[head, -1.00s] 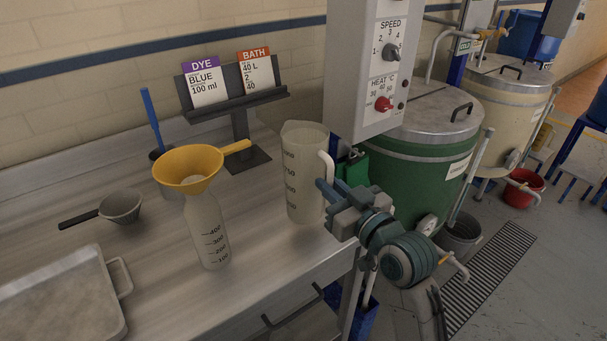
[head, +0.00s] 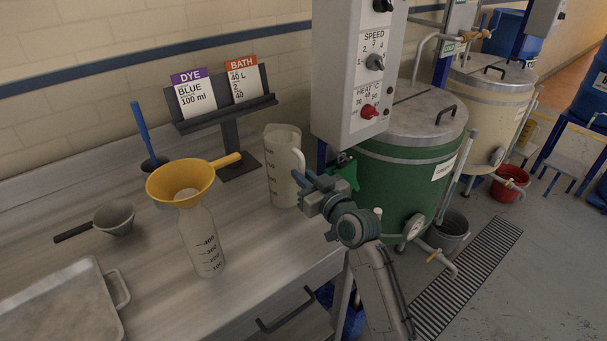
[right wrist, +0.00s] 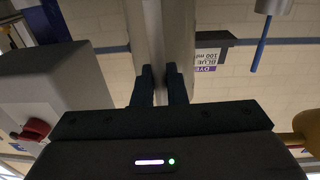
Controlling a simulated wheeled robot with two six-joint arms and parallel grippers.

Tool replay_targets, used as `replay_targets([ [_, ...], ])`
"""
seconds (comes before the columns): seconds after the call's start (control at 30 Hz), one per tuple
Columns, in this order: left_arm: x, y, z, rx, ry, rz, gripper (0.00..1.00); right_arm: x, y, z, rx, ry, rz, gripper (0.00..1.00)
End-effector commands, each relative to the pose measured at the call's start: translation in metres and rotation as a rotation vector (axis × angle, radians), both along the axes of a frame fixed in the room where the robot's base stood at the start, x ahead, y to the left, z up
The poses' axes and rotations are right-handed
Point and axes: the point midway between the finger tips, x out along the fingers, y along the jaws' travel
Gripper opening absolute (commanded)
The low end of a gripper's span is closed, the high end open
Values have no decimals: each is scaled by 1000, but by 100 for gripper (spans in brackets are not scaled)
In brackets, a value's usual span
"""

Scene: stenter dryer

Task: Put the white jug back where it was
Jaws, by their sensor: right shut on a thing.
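The white jug (head: 281,172), a tall translucent measuring jug with a handle on its right side, is upright at the right part of the metal bench (head: 150,230). I cannot tell whether its base touches the bench. My right gripper (head: 299,181) is at the handle side of the jug and shut on the handle. In the right wrist view the fingers (right wrist: 160,85) close on a pale upright part of the jug (right wrist: 178,40). My left gripper is not in view.
A bottle (head: 203,240) with a yellow funnel (head: 182,180) stands left of the jug. A card stand (head: 233,140) is behind. A control box (head: 345,80) and green drum (head: 400,175) are close on the right. A grey strainer (head: 114,218) and metal tray (head: 60,305) lie left.

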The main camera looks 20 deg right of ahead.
Motion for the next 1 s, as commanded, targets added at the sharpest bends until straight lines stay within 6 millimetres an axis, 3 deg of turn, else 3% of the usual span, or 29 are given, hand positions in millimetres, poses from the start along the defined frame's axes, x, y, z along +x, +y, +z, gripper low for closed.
replay_targets([
  [0.27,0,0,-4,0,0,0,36,0,0,-3,1,-3,0,0],
  [0.3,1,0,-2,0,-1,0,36,0,0,-2,0,-1,0,20],
  [0.4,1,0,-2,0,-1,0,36,0,0,-2,0,0,0,34],
  [0.73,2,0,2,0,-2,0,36,0,0,3,0,-1,0,34],
  [1.0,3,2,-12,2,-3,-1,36,-47,-15,-5,-5,0,-1,34],
])
